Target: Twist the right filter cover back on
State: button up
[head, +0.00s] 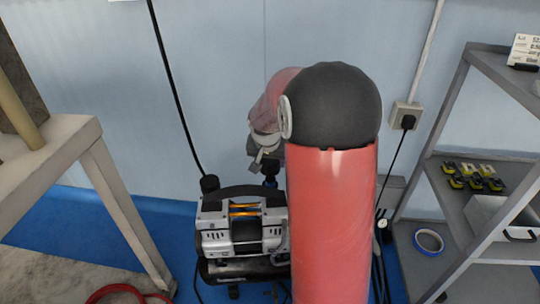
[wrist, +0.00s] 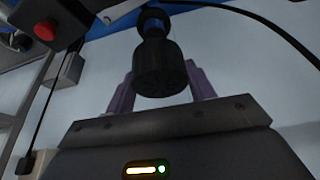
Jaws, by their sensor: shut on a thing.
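The right filter cover (wrist: 160,72) is a black ribbed cylinder between the two purple fingers of my gripper (wrist: 160,84) in the wrist view. My gripper is shut on it. A narrower black neck (wrist: 152,22) continues beyond the cover; I cannot tell whether the cover is seated or loose. In the head view my gripper (head: 264,163) is small and partly hidden by my red arm, above the right end of the compressor (head: 243,228). A dark upright piece (head: 271,172) shows just below it. The left filter (head: 209,184) stands black on the compressor's left end.
A grey shelf (head: 470,165) with small yellow-black parts and a blue tape roll (head: 428,241) stands at the right. A workbench (head: 60,140) is at the left. A wall socket (head: 405,115) and hanging cables are behind. A red button (wrist: 44,28) shows in the wrist view.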

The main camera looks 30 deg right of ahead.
aim_at(269, 178)
notch_tip(269, 178, down, 3)
jog(key=shift+f+b, duration=0.2)
jog(key=shift+b, duration=1.05)
jog(key=shift+f+b, duration=1.45)
jog(key=shift+f, duration=0.05)
jog(key=shift+f+b, duration=0.25)
jog(key=shift+b, duration=0.3)
jog(key=shift+o, duration=1.4)
jog(key=c, duration=0.3)
jog(key=shift+a+f+b, duration=0.1)
jog(key=shift+f+b, duration=0.05)
jog(key=shift+b, duration=0.3)
jog(key=shift+c, duration=0.2)
jog(key=m+h+b, duration=0.1)
jog(key=m+b, duration=0.2)
jog(key=shift+g, duration=0.4)
jog(key=shift+r+m, duration=0.2)
jog(key=shift+m, duration=0.6)
